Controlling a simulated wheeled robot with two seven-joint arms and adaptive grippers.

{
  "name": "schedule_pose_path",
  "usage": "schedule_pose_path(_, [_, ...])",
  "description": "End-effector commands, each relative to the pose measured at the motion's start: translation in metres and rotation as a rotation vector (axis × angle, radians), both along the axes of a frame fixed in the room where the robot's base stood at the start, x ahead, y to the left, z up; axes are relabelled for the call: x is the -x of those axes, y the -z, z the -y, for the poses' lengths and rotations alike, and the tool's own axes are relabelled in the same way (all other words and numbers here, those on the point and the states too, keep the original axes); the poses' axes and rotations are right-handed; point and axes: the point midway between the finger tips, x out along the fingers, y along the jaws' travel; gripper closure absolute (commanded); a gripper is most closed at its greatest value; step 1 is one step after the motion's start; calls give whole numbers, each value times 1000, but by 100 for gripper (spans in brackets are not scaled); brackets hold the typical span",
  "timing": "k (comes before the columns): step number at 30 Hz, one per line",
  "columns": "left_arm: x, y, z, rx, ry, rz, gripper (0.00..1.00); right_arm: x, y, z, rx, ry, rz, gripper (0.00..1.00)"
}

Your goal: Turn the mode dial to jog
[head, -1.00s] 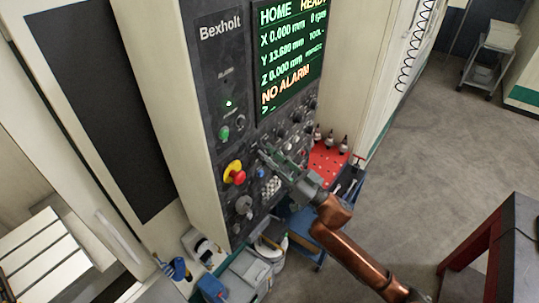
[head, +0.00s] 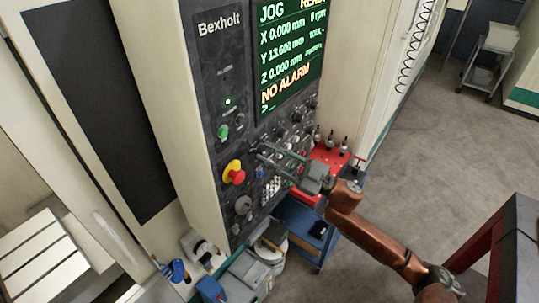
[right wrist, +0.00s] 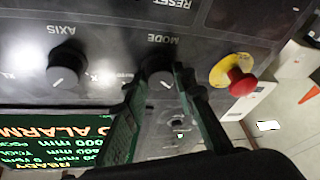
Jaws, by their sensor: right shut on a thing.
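The mode dial (right wrist: 157,68) is a black knob with a pale pointer line, under the word MODE, which appears upside down in the right wrist view. My right gripper (right wrist: 160,84) has a finger on each side of this dial and is shut on it. In the head view my right gripper (head: 262,152) reaches the control panel from the lower right, and its fingers hide most of the dial. The screen (head: 290,55) reads JOG at the top and NO ALARM lower down. My left gripper is not in view.
The axis dial (right wrist: 66,66) sits beside the mode dial. A red emergency stop button (head: 237,177) on a yellow base is to the left on the panel. A red tray (head: 328,156) with tool holders and a blue cart (head: 300,222) stand close by the arm.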

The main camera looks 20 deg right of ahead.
Motion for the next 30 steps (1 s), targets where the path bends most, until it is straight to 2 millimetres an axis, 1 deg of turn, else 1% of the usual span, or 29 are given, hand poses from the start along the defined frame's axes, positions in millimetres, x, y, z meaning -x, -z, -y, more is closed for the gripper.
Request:
schedule_pose_path(10, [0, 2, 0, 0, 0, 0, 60, -1, 0, 1, 84, 1, 64, 100])
schedule_pose_path(23, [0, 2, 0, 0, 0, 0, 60, -1, 0, 1, 90, 1, 69, 100])
schedule_pose_path(24, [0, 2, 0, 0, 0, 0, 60, -1, 0, 1, 90, 1, 69, 73])
schedule_pose_path(30, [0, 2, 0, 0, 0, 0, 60, -1, 0, 0, 90, 1, 69, 60])
